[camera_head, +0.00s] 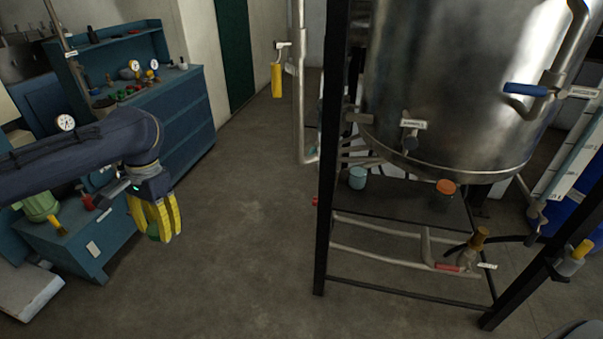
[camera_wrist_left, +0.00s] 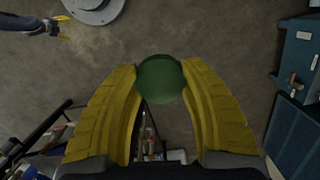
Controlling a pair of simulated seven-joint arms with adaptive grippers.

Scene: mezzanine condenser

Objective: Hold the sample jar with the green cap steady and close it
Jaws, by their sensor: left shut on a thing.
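My left gripper (camera_head: 160,232) hangs down over open floor, left of the steel tank, with its yellow fingers closed around a round, dark green cap (camera_wrist_left: 161,78). The cap sits between the fingertips in the left wrist view, and its edge shows low between the fingers in the head view (camera_head: 154,233). I see no jar body below it and cannot tell whether one is hidden. My right gripper (camera_wrist_left: 64,28) shows small at the top left of the left wrist view, its yellow fingers apart and empty. It is not visible in the head view.
A large steel tank (camera_head: 450,70) stands in a black frame. On the dark shelf (camera_head: 400,200) under it are a pale blue-topped jar (camera_head: 357,178) and an orange-topped jar (camera_head: 445,187). A blue workbench (camera_head: 180,110) lines the left. The floor between is clear.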

